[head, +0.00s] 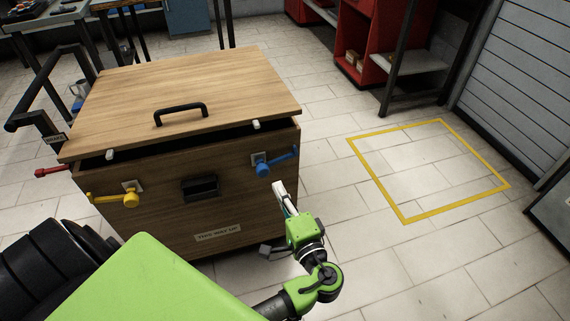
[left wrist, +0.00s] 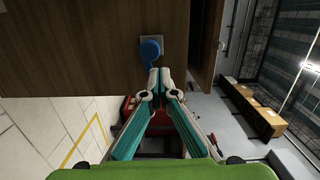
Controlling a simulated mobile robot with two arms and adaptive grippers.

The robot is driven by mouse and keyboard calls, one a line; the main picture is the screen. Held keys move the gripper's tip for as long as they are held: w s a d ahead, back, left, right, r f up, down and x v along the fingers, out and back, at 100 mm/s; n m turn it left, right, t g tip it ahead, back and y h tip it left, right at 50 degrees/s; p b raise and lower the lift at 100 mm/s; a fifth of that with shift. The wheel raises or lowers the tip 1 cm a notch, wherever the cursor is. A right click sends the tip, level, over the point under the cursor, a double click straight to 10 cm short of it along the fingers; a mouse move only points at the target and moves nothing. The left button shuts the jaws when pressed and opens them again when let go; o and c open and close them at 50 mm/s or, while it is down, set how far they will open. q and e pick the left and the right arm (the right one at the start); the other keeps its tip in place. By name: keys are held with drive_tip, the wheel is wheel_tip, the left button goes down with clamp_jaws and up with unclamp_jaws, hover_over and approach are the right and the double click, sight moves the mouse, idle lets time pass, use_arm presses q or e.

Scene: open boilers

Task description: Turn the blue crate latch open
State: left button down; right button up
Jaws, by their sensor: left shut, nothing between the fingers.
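The blue latch (head: 262,168) is on the right part of the wooden crate's (head: 220,215) front face. Its handle points right and slightly up, past the crate's corner. My left gripper (head: 279,187) is just below and right of the latch's knob, with its fingers toward the crate. In the left wrist view the fingers (left wrist: 158,76) are shut with nothing between them, and the blue latch (left wrist: 151,48) appears just beyond their tips. I cannot tell whether they touch it. My right gripper is not in view.
The crate's lid (head: 190,85) has a black handle, with a dark gap under its front edge. A yellow latch (head: 131,198) is at the front left, and a red latch (head: 52,172) at the left side. Clear floor with a yellow outlined square (head: 403,221) is on the right.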

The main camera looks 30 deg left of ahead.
use_arm(q)
wheel_tip(320, 180, up, 4)
drive_tip(key=w+n+h+b, duration=0.2)
drive_tip(key=n, duration=0.9)
drive_tip(key=n+h+b, duration=0.1)
drive_tip(key=n+b, duration=0.1)
drive_tip(key=n, duration=0.6)
hover_over(277, 162)
drive_tip(key=s+d, duration=0.1)
drive_tip(key=d, duration=0.2)
drive_tip(key=shift+r, duration=0.45)
drive_tip(key=shift+w+a+f, duration=0.1)
drive_tip(key=shift+w+f, duration=0.15)
drive_tip(key=shift+f, duration=0.35)
drive_tip(key=shift+w+a+f, duration=0.1)
drive_tip(key=shift+w+f, duration=0.15)
drive_tip(key=shift+f, duration=0.35)
drive_tip(key=shift+w+d+f+b, duration=0.1)
drive_tip(key=shift+d+f+b, duration=0.05)
drive_tip(key=shift+f, duration=0.25)
drive_tip(key=shift+w+d+f+b, duration=0.1)
drive_tip(key=shift+f+b, duration=0.05)
drive_tip(key=shift+f, duration=0.25)
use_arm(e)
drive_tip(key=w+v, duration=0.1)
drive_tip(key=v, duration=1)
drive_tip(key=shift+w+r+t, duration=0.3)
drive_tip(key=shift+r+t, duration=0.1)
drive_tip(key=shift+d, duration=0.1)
